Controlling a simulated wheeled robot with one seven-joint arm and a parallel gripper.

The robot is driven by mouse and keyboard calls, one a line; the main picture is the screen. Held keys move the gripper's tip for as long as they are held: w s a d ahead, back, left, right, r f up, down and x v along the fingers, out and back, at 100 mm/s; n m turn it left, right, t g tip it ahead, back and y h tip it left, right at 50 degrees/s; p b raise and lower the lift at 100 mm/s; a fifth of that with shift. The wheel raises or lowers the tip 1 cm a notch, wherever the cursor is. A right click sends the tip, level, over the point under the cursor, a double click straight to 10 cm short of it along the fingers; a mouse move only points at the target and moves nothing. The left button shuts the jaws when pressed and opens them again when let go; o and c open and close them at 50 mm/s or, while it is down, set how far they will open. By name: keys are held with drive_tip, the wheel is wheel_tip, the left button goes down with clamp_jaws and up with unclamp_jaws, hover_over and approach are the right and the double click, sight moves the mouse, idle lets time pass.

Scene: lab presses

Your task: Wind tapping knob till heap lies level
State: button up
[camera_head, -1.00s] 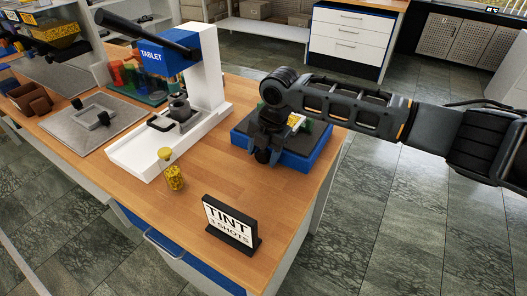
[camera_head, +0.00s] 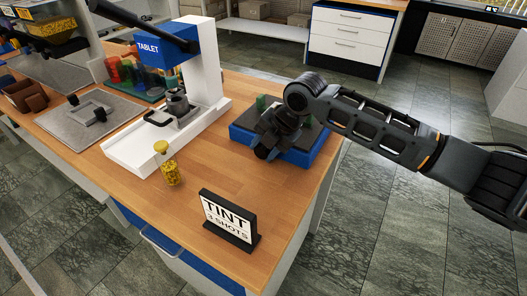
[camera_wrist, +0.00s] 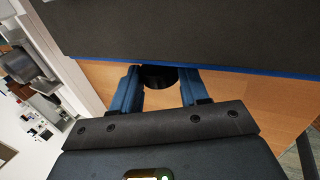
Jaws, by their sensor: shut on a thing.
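The tapping unit has a blue base (camera_head: 303,156) with a dark grey top. It stands near the right edge of the wooden bench. A black round knob (camera_wrist: 158,79) sits at its near side, below the blue edge in the wrist view. My gripper (camera_wrist: 160,71) is shut on the knob, with one blue finger on each side. In the head view, my gripper (camera_head: 265,150) is low in front of the base, tilted, and its fingertips are hard to make out. The heap is hidden behind my arm. A green post (camera_head: 262,103) shows at the back of the unit.
A white tablet press (camera_head: 207,75) with a black lever stands to the left. A yellow-filled jar (camera_head: 171,173) and a "TINT 3 SHOTS" sign (camera_head: 227,219) stand in front. Bare wood lies between the sign and the unit.

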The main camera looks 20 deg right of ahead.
idle(0.3)
drive_tip(key=o, duration=1)
